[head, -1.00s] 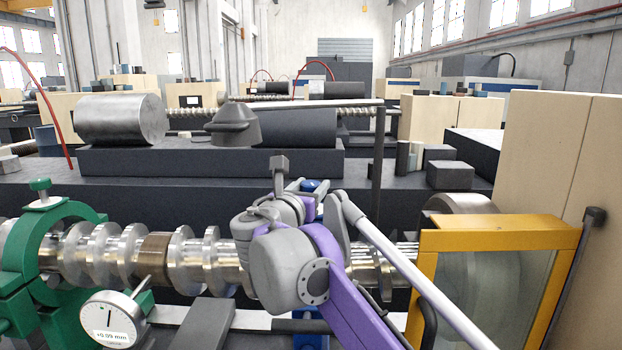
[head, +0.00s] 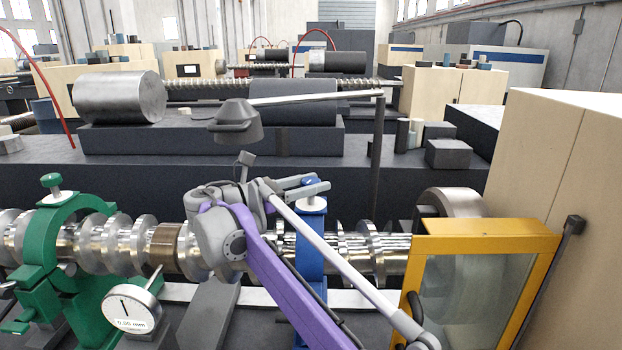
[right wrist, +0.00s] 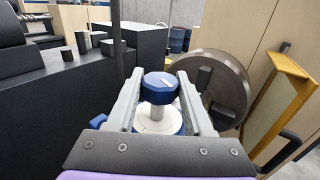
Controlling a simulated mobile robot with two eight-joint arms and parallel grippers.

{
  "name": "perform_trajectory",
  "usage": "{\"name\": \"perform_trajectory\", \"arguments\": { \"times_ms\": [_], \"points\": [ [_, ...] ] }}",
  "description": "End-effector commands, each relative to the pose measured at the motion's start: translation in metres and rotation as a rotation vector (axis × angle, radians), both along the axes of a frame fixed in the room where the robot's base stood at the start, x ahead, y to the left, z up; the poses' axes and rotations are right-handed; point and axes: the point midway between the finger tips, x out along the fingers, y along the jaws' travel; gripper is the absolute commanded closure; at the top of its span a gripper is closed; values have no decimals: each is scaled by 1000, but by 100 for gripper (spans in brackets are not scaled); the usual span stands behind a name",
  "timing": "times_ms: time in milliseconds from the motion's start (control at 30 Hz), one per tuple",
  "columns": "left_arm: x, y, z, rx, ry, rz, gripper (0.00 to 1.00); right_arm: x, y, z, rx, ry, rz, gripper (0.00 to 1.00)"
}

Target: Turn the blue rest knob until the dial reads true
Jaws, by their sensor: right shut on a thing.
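The blue rest (head: 311,240) stands around the shiny crankshaft, right of centre in the head view. Its blue knob (right wrist: 160,87) sits on a pale stem between the two fingers of my right gripper (right wrist: 152,80) in the right wrist view. In the head view my right gripper (head: 310,188) is at the top of the blue rest, shut on the knob, which is mostly hidden there. The dial (head: 132,310) at lower left has its probe by the brownish journal (head: 164,247). Its readout looks like 0.00 mm, with the needle near upright. My left gripper is not in view.
A green rest (head: 42,245) with a green knob holds the shaft at left. A yellow-framed guard (head: 488,235) stands at right beside a beige cabinet (head: 565,180). A dark lamp head (head: 236,122) hangs from an arm behind my right arm.

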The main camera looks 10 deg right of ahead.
Motion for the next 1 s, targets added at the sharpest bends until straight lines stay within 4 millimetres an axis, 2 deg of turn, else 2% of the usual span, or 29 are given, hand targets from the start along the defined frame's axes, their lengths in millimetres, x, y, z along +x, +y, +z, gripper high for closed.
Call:
{"name": "perform_trajectory", "arguments": {
  "times_ms": [33, 533, 567, 700, 733, 1000],
  "points": [
    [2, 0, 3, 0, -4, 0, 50, 1, 0, 4, -6, -5, -7, 100],
    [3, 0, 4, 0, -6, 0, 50, 1, -1, 3, -7, -4, -26, 100],
    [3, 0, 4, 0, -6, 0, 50, 1, -1, 3, -7, -4, -26, 47],
    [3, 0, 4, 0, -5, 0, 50, 0, -1, 3, -6, -3, -26, 22],
    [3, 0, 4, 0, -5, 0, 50, 0, -1, 3, -5, -3, -26, 19],
    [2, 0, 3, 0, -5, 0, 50, 0, 0, 1, -4, -1, -26, 19]
  ]
}}
